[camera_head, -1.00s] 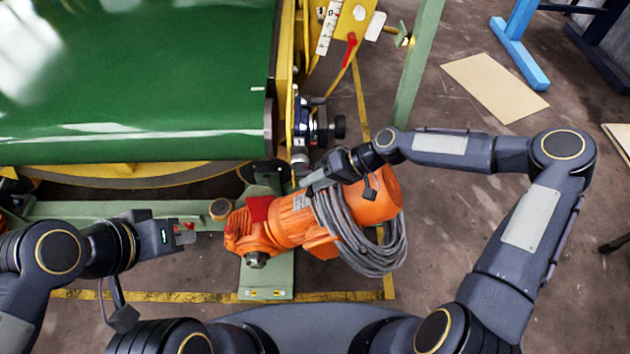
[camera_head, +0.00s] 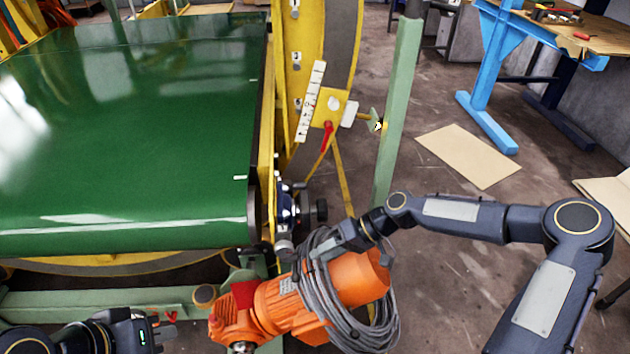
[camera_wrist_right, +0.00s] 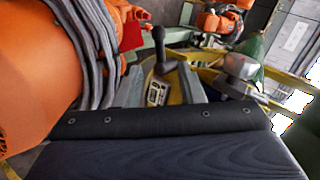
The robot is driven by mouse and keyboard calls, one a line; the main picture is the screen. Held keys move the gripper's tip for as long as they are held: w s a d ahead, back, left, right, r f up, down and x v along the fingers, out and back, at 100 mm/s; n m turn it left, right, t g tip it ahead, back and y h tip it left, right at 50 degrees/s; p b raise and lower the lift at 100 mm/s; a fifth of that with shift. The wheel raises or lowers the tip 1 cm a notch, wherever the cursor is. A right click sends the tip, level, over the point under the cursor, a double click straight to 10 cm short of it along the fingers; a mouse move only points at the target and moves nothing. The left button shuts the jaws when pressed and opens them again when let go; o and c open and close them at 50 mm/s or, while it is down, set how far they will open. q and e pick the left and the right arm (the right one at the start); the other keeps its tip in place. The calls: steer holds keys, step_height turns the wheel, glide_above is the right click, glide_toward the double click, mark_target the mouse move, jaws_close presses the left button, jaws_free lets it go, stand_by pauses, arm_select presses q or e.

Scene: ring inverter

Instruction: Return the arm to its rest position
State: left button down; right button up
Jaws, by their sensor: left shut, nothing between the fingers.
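My right arm reaches in from the right. Its gripper (camera_head: 322,252) is over the far side of an orange motor (camera_head: 360,279), close to the grey cable (camera_head: 325,300) coiled round it. In the right wrist view the two fingers of this gripper (camera_wrist_right: 160,90) stand apart with no object held; the motor (camera_wrist_right: 32,80) and cable fill the left side. I cannot tell whether the arm touches the cable. My left gripper (camera_head: 168,330) is low at the left, shut and empty, a little left of the motor's red and orange end. The rest of my left arm is partly cut off below.
A green conveyor belt (camera_head: 130,150) fills the left. A yellow frame (camera_head: 330,100) with a red handle (camera_head: 327,136) and a green post (camera_head: 398,110) stand beyond my right gripper. Bare floor with a flat tan sheet (camera_head: 468,157) lies right, near a blue-legged workbench (camera_head: 488,80).

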steer(key=s+d+r+m+t+h, duration=0.2)
steer(key=s+d+r, duration=0.25)
steer(key=s, duration=0.35)
steer(key=s+d+r+m+t+h, duration=0.1)
steer(key=s+d+r+t+h, duration=0.2)
steer(key=s+r, duration=0.4)
steer(key=s+d+r+m+t+h, duration=0.2)
steer(key=s+d+r, duration=0.35)
steer(key=s, duration=0.35)
step_height(320, 180, up, 14)
steer(key=p, duration=1.5)
steer(key=shift+w+g, duration=0.3)
steer(key=shift+d, duration=0.1)
